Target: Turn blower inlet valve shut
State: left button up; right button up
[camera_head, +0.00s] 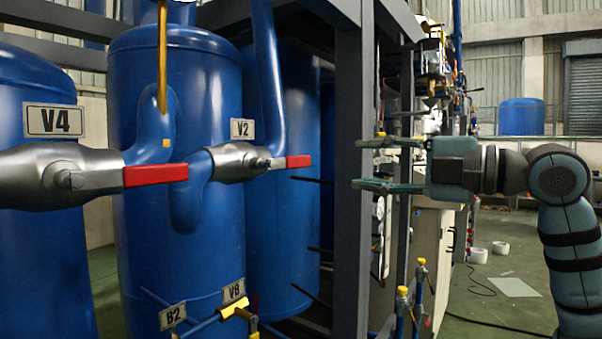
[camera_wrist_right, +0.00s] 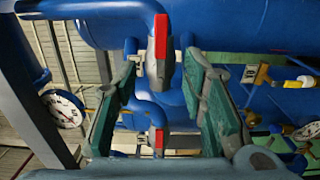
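A steel valve (camera_head: 238,162) with a red lever handle (camera_head: 299,162) sits on blue pipework beside the V2 plate (camera_head: 242,128). A larger valve (camera_head: 62,176) with a red handle (camera_head: 156,175) sits nearer, below the V4 plate (camera_head: 55,120). Both handles lie about level, in line with their valve bodies. I cannot tell which is the blower inlet valve. My right gripper (camera_head: 358,164) is open and empty, right of the V2 handle and apart from it. In the right wrist view two red handles (camera_wrist_right: 161,35) (camera_wrist_right: 158,138) show beyond the open fingers (camera_wrist_right: 162,68). My left gripper is out of view.
A grey upright post (camera_head: 352,230) stands close to the left of my right fingertips. Blue tanks (camera_head: 178,90) fill the left side. Yellow-handled valves (camera_head: 238,308) and V8 and B2 plates (camera_head: 172,316) are low in front.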

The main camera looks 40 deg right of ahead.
jog(key=p, duration=0.3)
send_near(301, 162)
jog(key=w, duration=0.1)
jog(key=p+x, duration=0.9)
jog(key=shift+w+a+r, duration=0.1)
jog(key=shift+a+r, duration=0.05)
jog(key=shift+r, duration=0.15)
jog(key=shift+w+f, duration=0.3)
jog(key=shift+w, duration=0.05)
jog(key=shift+s, duration=0.1)
jog(key=shift+c, duration=0.4)
jog(key=shift+s, duration=0.1)
grip_shut()
